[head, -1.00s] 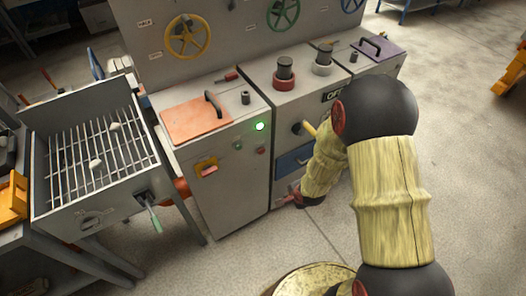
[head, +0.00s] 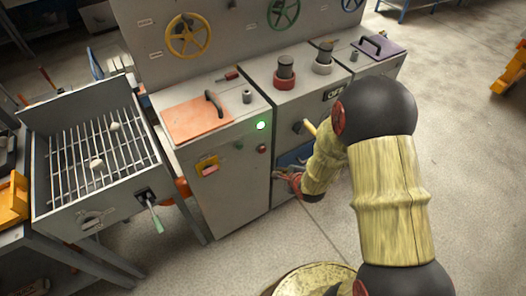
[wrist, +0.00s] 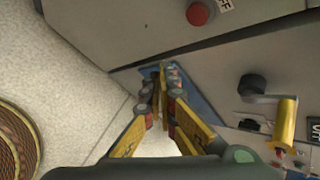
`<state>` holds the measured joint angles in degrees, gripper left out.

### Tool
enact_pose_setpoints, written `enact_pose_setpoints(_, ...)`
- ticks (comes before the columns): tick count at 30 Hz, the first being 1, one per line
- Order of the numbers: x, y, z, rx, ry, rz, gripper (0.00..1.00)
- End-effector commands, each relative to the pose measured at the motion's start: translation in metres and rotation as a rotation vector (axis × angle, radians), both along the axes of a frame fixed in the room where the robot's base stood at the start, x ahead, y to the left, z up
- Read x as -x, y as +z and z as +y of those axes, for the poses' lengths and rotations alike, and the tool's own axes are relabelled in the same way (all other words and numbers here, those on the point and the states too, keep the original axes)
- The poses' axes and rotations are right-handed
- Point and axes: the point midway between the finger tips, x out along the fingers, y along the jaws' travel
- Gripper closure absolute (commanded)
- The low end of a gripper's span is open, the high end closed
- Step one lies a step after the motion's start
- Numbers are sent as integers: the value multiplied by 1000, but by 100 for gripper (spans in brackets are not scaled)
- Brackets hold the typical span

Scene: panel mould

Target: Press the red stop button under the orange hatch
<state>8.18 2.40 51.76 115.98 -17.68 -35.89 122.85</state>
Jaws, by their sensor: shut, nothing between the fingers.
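The orange hatch (head: 197,121) lies flat and closed on top of the grey cabinet (head: 228,192), with a dark bar handle (head: 214,104) at its right side. Whatever is under it is hidden. My gripper (head: 281,174) is in front of the machine, low and to the right of the hatch, near a blue drawer front (head: 296,156). In the wrist view my gripper (wrist: 164,78) has its fingers together with nothing held. A small red button (wrist: 198,14) shows on the cabinet front, beside a partly cut-off label.
A green lamp (head: 261,125) glows on the cabinet front. A yellow-handled crank (wrist: 284,122) sticks out near my gripper. A grill box (head: 95,165) stands at left. Red and white knobs, a purple lid (head: 380,47) and handwheels are on the machine. Floor in front is clear.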

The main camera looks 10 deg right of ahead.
Motion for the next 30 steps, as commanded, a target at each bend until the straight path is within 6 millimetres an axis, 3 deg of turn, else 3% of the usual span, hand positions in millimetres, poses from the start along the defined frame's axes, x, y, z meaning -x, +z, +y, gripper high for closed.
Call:
enact_pose_setpoints(19,-69,0,23,0,1,1,100)
enact_pose_setpoints(30,-82,0,27,1,1,0,100)
